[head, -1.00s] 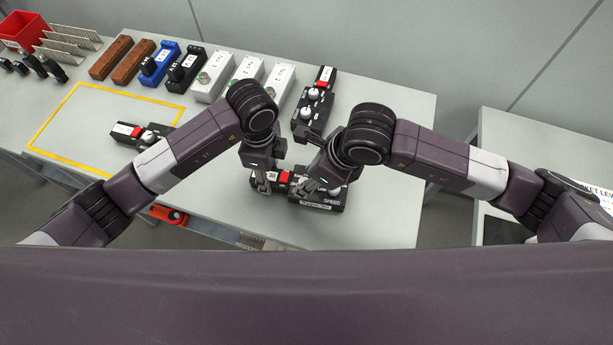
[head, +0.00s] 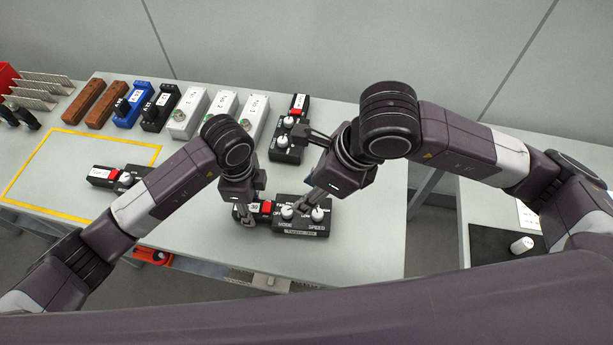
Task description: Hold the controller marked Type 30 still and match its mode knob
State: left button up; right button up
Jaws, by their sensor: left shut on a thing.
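The black controller (head: 300,228) lies near the table's front edge. It has a red part (head: 267,207) on its left section and a small front label too blurred to read surely. Its white MODE knob (head: 288,212) is on the left and its white SPEED knob (head: 317,214) on the right. My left gripper (head: 247,220) is shut on the controller's left end. My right gripper (head: 303,208) reaches down over the controller, its fingertips between the two knobs. I cannot tell whether it touches a knob or how far it is open.
A second black controller (head: 288,150) stands behind my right gripper. White, black, blue and brown units line the back. A side table with a white cylinder (head: 522,244) is at right.

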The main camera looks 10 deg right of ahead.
pick_arm(q)
jog(key=o, duration=1.4)
